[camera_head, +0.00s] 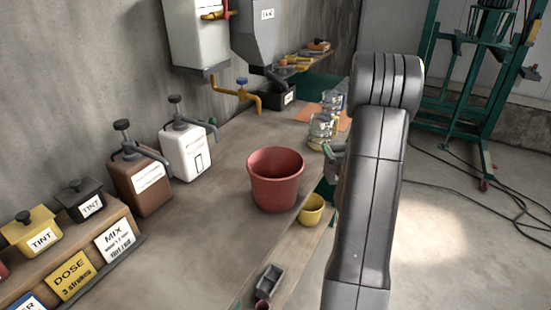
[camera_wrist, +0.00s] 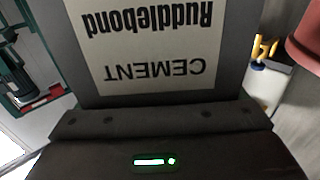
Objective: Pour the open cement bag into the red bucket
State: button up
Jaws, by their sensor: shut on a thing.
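The red bucket (camera_head: 275,178) stands upright on the bench in the head view, left of my arm. A red rounded edge, apparently the bucket (camera_wrist: 308,38), shows at the upper right of the wrist view. The grey cement bag (camera_wrist: 72,60) fills the upper middle of the wrist view, its pale "CEMENT Ruddlebond" label upside down. My gripper (camera_wrist: 155,118) is shut on the bag. In the head view my arm hides the bag and most of the gripper. The bag's mouth and contents are not visible.
A small yellow pot (camera_head: 312,210) stands beside the bucket near the bench edge. Glass jars (camera_head: 321,131) stand behind it. White (camera_head: 188,150) and brown (camera_head: 140,182) pump containers line the wall. A grey tray (camera_head: 270,282) lies in front. Bare bench lies left of the bucket.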

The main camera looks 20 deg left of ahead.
jog(key=s+a+r+n+g+y+p, duration=0.1)
jog(key=a+r+n+g+y, duration=0.4)
jog(key=r, duration=0.6)
notch_tip(320, 180, down, 9)
jog(key=s+a+m+h+b, duration=0.1)
jog(key=a+b, duration=0.1)
jog(key=b, duration=0.2)
jog(key=shift+a+t+b, duration=0.2)
jog(key=shift+t+b, duration=0.1)
jog(key=shift+t, duration=0.1)
jog(key=shift+r, duration=0.2)
